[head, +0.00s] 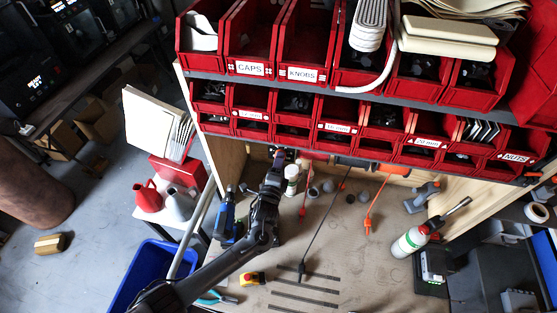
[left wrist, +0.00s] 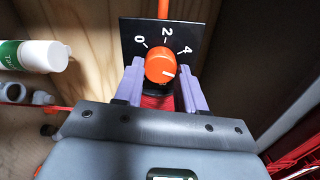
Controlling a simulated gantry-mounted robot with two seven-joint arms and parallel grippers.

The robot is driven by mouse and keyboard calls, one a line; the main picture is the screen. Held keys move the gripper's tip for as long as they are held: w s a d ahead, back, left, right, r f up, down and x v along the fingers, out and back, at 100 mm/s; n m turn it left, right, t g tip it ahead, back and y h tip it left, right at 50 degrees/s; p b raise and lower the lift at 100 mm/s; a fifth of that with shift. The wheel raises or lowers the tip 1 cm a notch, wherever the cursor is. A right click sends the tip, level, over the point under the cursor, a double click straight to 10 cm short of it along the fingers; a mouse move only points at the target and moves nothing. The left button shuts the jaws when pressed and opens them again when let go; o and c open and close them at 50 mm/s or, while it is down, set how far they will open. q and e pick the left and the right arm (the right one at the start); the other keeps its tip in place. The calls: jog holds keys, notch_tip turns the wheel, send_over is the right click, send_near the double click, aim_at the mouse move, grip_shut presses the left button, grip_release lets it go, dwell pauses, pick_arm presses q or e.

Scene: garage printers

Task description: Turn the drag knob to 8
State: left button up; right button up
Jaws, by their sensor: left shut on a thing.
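The drag knob (left wrist: 160,66) is a round orange knob on a black dial plate (left wrist: 133,27) in the left wrist view. The numbers 0, 2 and 4 show above it. Its white mark points right and slightly down, clockwise past the 4. Other numbers are hidden by my gripper. My left gripper (left wrist: 160,85) has one lavender finger on each side of the knob and is shut on it. In the head view my left gripper (head: 281,160) reaches under the red bins at the back of the workbench, and the knob is hidden there. My right gripper is not in view.
Red bins (head: 250,68) overhang the workbench (head: 345,245). A white bottle (left wrist: 42,55) lies left of the dial in the wrist view. A blue tool (head: 228,218), a yellow-and-red item (head: 252,279) and a green-and-white bottle (head: 408,243) are on the bench.

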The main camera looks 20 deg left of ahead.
pick_arm(q)
jog(key=shift+m+p, duration=1.8)
jog(key=shift+m, duration=4.4)
jog(key=shift+f, duration=0.1)
jog(key=o, duration=1.1)
jog(key=shift+c, duration=0.2)
